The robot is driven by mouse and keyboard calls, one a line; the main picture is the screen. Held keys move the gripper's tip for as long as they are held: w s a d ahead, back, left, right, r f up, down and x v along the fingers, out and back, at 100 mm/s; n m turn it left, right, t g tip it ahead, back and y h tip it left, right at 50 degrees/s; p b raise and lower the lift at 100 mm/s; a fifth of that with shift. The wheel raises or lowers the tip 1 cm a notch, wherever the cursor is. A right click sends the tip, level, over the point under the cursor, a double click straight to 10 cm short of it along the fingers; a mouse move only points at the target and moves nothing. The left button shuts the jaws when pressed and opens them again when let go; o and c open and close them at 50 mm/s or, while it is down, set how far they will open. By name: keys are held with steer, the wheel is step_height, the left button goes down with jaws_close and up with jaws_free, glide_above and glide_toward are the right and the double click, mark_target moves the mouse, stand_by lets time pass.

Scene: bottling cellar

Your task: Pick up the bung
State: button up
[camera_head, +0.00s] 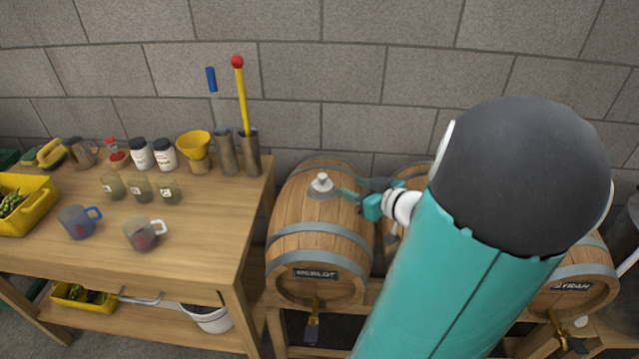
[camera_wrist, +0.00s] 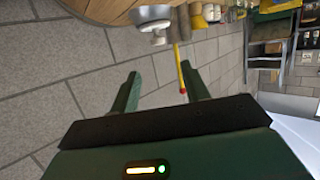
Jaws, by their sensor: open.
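The bung (camera_head: 321,183) is a small pale grey stopper, upright on a grey ring on top of the Merlot barrel (camera_head: 318,225). In the wrist view, which is turned, the bung (camera_wrist: 152,16) shows at the top, beyond the fingertips and not between them. My gripper (camera_head: 348,192) is just right of the bung in the head view, at about its height, with a small gap visible. The wrist view shows its two green fingers (camera_wrist: 160,74) spread apart with nothing between them. My arm hides part of the barrels on the right.
A wooden table (camera_head: 200,230) stands left of the barrel, bearing mugs, jars, a yellow funnel (camera_head: 194,146) and two upright tools in tubes. A Syrah barrel (camera_head: 585,285) is at the right. A block wall (camera_head: 330,70) stands behind. The space above the Merlot barrel looks clear.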

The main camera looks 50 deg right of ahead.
mark_target(324, 176)
steer(key=x, duration=0.7)
steer(key=shift+w+f, duration=0.25)
steer(key=shift+w, duration=0.1)
steer(key=shift+x, duration=2.7)
steer(key=shift+s+d+f, duration=0.1)
steer(key=shift+d, duration=0.05)
steer(key=c, duration=1)
